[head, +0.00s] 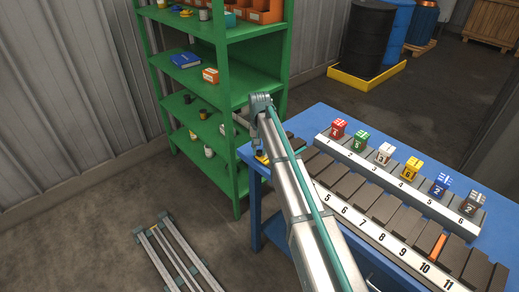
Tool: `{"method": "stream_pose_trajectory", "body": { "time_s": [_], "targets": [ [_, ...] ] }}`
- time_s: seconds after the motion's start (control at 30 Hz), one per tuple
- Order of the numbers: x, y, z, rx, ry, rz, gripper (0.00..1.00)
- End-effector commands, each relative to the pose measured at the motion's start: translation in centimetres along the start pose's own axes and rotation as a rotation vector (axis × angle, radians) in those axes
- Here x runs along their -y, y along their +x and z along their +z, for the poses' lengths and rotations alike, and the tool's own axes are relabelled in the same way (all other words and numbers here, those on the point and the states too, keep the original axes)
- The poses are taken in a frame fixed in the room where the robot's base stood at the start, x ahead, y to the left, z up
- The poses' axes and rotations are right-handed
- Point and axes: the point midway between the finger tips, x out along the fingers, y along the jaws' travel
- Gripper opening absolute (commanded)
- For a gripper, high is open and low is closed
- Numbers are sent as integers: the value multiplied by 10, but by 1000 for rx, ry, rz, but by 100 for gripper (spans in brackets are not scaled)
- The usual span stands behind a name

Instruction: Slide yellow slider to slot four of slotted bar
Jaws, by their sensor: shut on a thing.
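The slotted bar (371,228) lies along the front of the blue table, with white labels 5 to 11 showing and dark blocks between its slots. My arm covers its lower-numbered part, so slot four is hidden. A small yellow piece (262,158) shows beside my arm at the table's left end, near the hidden low end of the bar. It may be the yellow slider, but it is too small and covered to be sure.
Behind, a grey rack (390,180) numbered 1 to 6 bears coloured dice-like cubes, with a yellow cube (411,167) at 4. An orange piece (437,247) sits in the bar near 10. A green shelf (235,80) stands behind my arm. Metal rails (178,258) lie on the floor.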

Motion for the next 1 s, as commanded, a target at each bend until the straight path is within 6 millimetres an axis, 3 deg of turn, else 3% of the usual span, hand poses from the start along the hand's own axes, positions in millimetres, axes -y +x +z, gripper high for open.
{"method": "stream_pose_trajectory", "body": {
  "time_s": [0.27,0.47,1.0],
  "targets": [
    [-1,0,1,0,0,0,0],
    [-13,0,14,0,2,0,0],
    [-112,0,115,0,4,1,0]
  ]
}}
